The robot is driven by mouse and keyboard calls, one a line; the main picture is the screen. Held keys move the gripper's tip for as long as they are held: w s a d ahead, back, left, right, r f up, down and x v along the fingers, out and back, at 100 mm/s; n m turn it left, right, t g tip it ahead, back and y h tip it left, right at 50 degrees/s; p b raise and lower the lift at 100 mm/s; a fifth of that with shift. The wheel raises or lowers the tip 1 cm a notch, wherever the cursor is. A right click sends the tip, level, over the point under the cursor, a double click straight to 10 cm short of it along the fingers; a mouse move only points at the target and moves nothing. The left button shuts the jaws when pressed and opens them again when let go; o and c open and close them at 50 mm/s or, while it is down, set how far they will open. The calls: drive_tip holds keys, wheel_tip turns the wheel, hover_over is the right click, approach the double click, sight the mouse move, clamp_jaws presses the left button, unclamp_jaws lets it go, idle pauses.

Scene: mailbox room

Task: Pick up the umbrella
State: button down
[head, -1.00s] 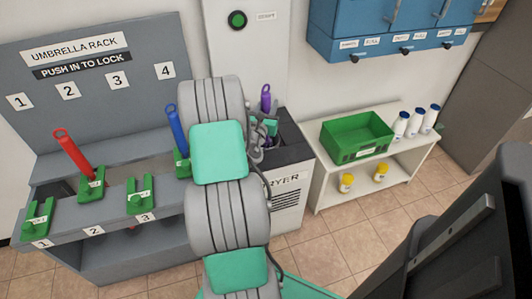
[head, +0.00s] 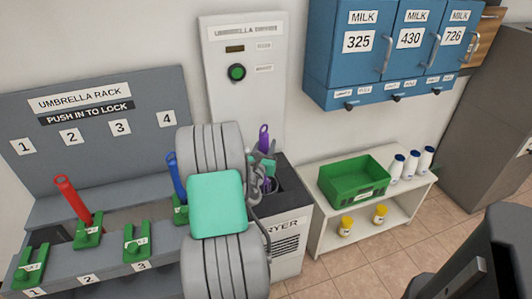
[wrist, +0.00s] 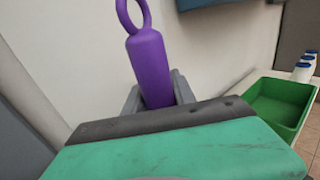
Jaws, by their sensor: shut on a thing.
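A purple umbrella (head: 264,139) stands upright in the opening of the dryer (head: 289,207), its looped handle on top. In the wrist view the purple handle (wrist: 148,62) rises between the grey fingers of my gripper (wrist: 160,92). My gripper also shows in the head view (head: 262,165), partly hidden behind my arm. It is shut on the umbrella below the loop. The umbrella's lower part is hidden in the dryer and behind my gripper.
The umbrella rack (head: 110,253) at left holds a red umbrella (head: 71,202) and a blue umbrella (head: 176,180). A white shelf (head: 325,222) at right bears a green crate (head: 341,189) and several bottles. Blue milk lockers (head: 350,72) hang above.

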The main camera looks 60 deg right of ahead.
wheel_tip(320, 180, up, 26)
drive_tip(key=p, duration=1.7)
drive_tip(key=shift+p, duration=0.35)
wheel_tip(320, 180, up, 11)
drive_tip(key=p, duration=1.1)
drive_tip(key=shift+p, duration=0.3)
drive_tip(key=shift+s+f, duration=0.1)
drive_tip(key=shift+s, duration=0.05)
